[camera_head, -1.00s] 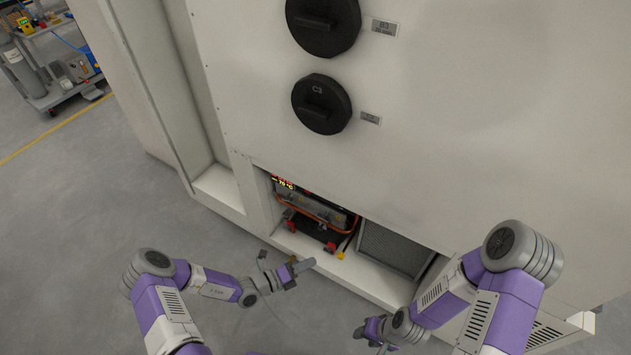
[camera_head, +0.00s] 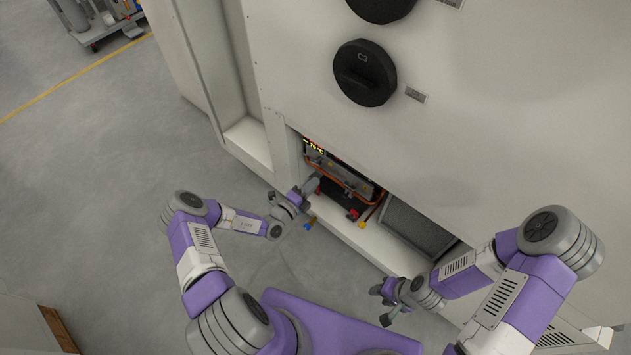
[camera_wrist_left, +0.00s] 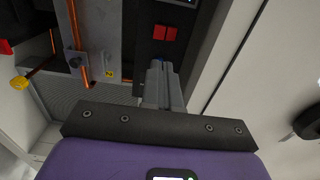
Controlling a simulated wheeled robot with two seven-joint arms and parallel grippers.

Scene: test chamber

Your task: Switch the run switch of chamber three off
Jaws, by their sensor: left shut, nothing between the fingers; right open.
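In the left wrist view a small red switch (camera_wrist_left: 165,34) sits on a dark panel, just beyond my left fingertips (camera_wrist_left: 156,66). It looks like two red halves side by side; I cannot tell its position or any label. In the head view my left gripper (camera_head: 314,184) is shut and empty, at the left part of the low opening in the white chamber (camera_head: 530,110). It hides the switch there. A small gap seems to lie between fingertips and switch. My right gripper (camera_head: 384,305) is open and empty, low in front of the chamber.
A round black knob-like cover (camera_head: 364,72) marked C3 is above the opening. Inside are a lit yellow display (camera_head: 314,146), orange pipes and a yellow-handled valve (camera_wrist_left: 20,83). A grille (camera_head: 418,228) lies to the right.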

